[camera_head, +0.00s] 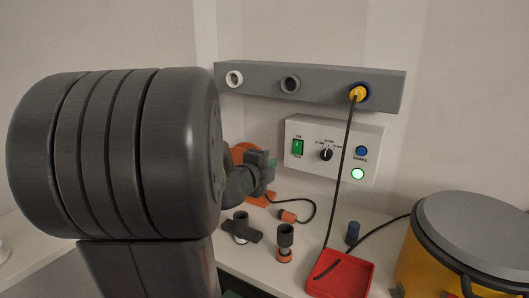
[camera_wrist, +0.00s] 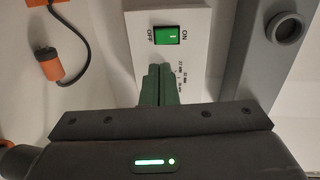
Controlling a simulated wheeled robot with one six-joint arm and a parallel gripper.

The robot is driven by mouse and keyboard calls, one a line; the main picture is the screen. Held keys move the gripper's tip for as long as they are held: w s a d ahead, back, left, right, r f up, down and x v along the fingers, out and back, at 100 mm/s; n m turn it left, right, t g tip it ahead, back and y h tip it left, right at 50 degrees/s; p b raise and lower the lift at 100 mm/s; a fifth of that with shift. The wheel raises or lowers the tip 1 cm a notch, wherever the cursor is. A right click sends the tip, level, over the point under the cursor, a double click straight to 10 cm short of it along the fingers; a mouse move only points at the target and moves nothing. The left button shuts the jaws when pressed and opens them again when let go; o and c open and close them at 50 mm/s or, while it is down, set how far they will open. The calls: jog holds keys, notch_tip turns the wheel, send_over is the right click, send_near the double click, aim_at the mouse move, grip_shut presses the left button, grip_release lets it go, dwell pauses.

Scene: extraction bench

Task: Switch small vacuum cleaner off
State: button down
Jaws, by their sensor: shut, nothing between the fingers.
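A white control box (camera_head: 303,125) on the back wall carries a green rocker switch (camera_head: 297,147), a black dial (camera_head: 326,154), a blue button (camera_head: 361,151) and a lit green button (camera_head: 358,174). The switch also shows in the wrist view (camera_wrist: 167,36), between the labels OFF on the left and ON on the right. My gripper (camera_wrist: 158,70) is shut and empty, its green fingertips just below the switch in that view. Whether they touch the box cannot be told. A yellow drum with a grey lid (camera_head: 465,218), possibly a vacuum cleaner, stands at right.
A grey socket rail (camera_head: 325,86) hangs above the box, with a yellow plug (camera_head: 358,93) and black cable dropping past the box. A red tray (camera_head: 341,276), dark fittings (camera_head: 241,227) and an orange connector (camera_head: 288,216) lie on the bench. My arm hides the left.

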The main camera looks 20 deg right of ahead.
aim_at(295, 151)
jog(key=shift+w+d, duration=0.1)
dwell(0.3)
jog(key=b+x, duration=0.2)
jog(key=x, duration=1.2)
jog(key=shift+d+r, duration=0.1)
jog(key=shift+b, duration=0.35)
